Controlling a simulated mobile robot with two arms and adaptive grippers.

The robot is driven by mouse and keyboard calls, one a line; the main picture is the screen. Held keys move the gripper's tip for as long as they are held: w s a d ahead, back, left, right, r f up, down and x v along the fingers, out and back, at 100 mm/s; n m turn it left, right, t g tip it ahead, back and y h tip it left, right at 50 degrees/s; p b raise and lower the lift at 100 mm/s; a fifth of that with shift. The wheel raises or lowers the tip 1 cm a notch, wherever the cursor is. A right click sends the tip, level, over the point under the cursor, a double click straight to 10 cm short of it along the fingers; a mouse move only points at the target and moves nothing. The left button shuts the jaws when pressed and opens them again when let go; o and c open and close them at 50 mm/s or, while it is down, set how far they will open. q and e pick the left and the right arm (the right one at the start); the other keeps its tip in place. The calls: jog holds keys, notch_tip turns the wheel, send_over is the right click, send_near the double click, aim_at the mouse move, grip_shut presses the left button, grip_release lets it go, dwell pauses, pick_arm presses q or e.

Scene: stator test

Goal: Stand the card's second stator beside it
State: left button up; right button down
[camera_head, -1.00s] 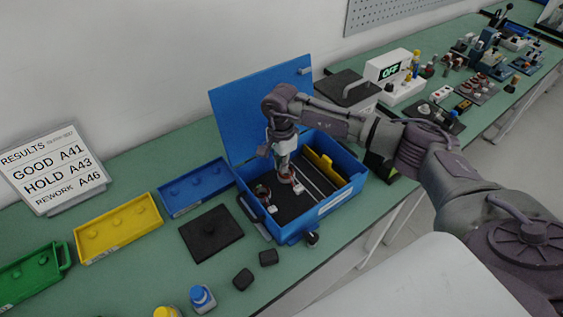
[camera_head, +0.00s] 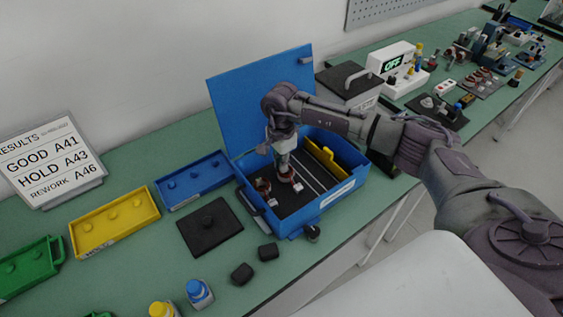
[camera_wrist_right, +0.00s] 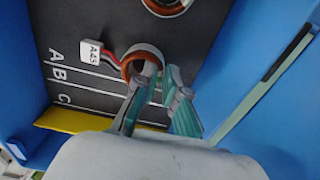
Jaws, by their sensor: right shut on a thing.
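My right gripper (camera_head: 286,170) reaches down into the open blue box (camera_head: 312,218). It is shut on the wall of a stator (camera_wrist_right: 155,52), a copper-coloured ring with a dark and red lead. One finger is inside the ring and one outside. The stator's white tag (camera_wrist_right: 91,52) starts "A4"; its last character is hard to read. A second stator (camera_head: 263,186) is in the box and shows at the top of the wrist view (camera_wrist_right: 167,4). The results card (camera_head: 50,165) lists GOOD A41, HOLD A43, REWORK A46. My left gripper is out of view.
The box floor has white lines lettered A, B, C and a yellow strip (camera_head: 325,158). Blue (camera_head: 215,163), yellow (camera_head: 84,229) and green (camera_head: 50,243) trays and a black pad (camera_head: 192,236) lie left of it. Two bottles stand in front.

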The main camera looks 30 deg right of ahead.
jog(key=shift+f, duration=0.1)
jog(key=c, duration=1.2)
grip_release()
notch_tip(320, 180, up, 12)
jog(key=shift+r, duration=0.1)
